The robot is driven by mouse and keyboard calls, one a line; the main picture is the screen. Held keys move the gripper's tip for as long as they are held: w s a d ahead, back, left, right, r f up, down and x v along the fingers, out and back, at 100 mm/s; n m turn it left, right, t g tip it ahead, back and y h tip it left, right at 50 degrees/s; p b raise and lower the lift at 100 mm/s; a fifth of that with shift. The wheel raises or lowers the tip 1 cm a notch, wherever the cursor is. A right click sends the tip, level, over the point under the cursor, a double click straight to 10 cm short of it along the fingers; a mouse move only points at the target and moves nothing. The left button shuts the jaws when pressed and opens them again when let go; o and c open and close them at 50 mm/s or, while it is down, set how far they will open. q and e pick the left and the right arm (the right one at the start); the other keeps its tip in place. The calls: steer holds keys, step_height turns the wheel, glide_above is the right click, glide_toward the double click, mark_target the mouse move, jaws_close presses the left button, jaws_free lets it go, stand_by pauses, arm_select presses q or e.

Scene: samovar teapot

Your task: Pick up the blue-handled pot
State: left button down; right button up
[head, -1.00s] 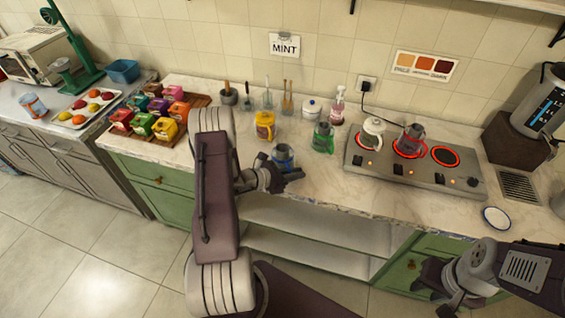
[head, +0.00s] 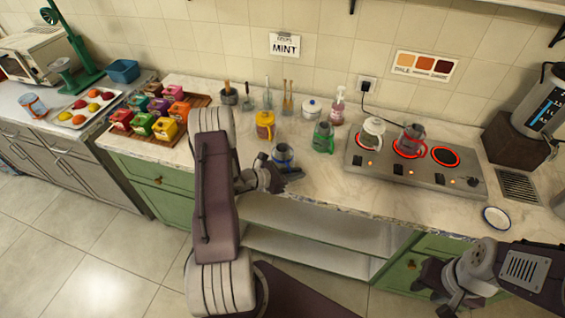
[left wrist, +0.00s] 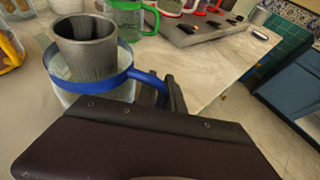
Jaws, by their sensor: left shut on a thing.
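The blue-handled pot (head: 283,155) stands upright at the front of the marble counter, left of centre in the head view. In the left wrist view the pot (left wrist: 95,72) is a clear vessel with a blue band and a grey cylinder in its top. My left gripper (head: 286,176) is at the pot's front side. In the left wrist view its fingers (left wrist: 174,97) are shut on the blue handle (left wrist: 148,82). I cannot tell whether the pot's base touches the counter. My right gripper (head: 440,290) is at the lower right, in front of the counter and apart from the pot; its jaw opening is unclear.
A yellow-handled pot (head: 265,126) and a green-handled pot (head: 323,138) stand close behind the blue one. A stove (head: 415,170) with glowing burners bears two more pots to the right. Colourful boxes (head: 163,129) sit at the left. The counter between the pot and stove is bare.

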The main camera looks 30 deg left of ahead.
arm_select(q)
steer(key=shift+r, duration=0.1)
stand_by(0.3)
steer(key=shift+r, duration=0.6)
step_height(320, 180, up, 3)
steer(key=shift+f, duration=0.1)
steer(key=d+r+b, duration=0.1)
steer(key=d+r, duration=0.6)
steer(key=d, duration=0.4)
steer(key=shift+s+d+b, duration=0.15)
steer(key=shift+d+b, duration=0.15)
steer(key=shift+d, duration=0.05)
steer(key=shift+f, duration=0.15)
